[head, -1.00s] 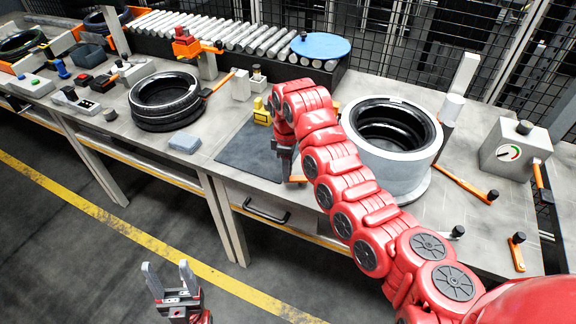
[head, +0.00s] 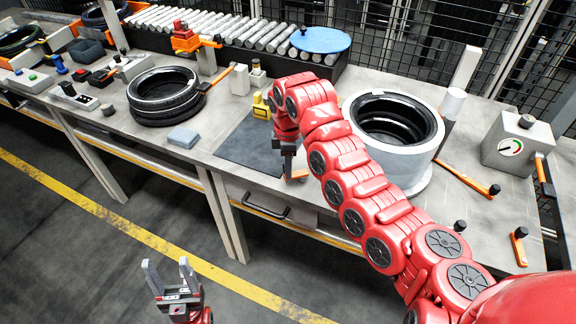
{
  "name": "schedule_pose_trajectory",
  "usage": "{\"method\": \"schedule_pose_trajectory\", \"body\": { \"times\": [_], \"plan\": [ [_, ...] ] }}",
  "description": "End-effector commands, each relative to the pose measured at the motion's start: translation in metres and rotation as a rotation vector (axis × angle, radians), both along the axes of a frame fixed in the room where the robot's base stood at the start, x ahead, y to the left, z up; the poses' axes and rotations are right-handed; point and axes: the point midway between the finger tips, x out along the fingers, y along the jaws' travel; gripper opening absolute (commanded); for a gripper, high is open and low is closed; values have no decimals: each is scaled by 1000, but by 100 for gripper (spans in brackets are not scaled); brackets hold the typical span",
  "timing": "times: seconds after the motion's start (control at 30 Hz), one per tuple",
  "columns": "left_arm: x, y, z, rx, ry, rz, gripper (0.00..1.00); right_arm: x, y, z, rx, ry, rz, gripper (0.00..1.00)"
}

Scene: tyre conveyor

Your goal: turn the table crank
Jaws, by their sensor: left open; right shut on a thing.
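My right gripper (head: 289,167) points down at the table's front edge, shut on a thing. A small orange part (head: 298,175), which looks like a piece of the crank, shows right beside its fingers. The fingers and wrist hide most of it, so I cannot tell the crank's angle or exactly how it is held. My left gripper (head: 171,279) is open and empty, low in front of the table, over the floor.
A grey cylinder with a black tyre inside (head: 372,151) stands right of my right arm. Orange levers with black knobs lie to its right (head: 467,180) and at the front right (head: 519,246). Stacked tyres (head: 164,97) and a grey-blue block (head: 183,137) are left.

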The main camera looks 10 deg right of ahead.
Motion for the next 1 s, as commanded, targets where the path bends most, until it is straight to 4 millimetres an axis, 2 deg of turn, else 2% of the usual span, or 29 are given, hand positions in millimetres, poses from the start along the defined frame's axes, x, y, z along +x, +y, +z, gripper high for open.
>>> {"method": "schedule_pose_trajectory", "body": {
  "times": [0.03,0.17,0.57,0.77,1.0],
  "plan": [
    [0,0,0,0,0,0,61,0,0,0,0,1,-1,37],
    [0,0,0,0,0,0,61,0,0,0,0,1,-1,60],
    [0,0,1,0,0,0,61,1,-1,6,-1,-2,-2,61],
    [0,0,4,0,0,0,61,1,-2,35,-5,-3,-3,61],
    [0,0,7,0,0,0,61,1,-1,83,-6,-5,-1,61]
  ]
}}
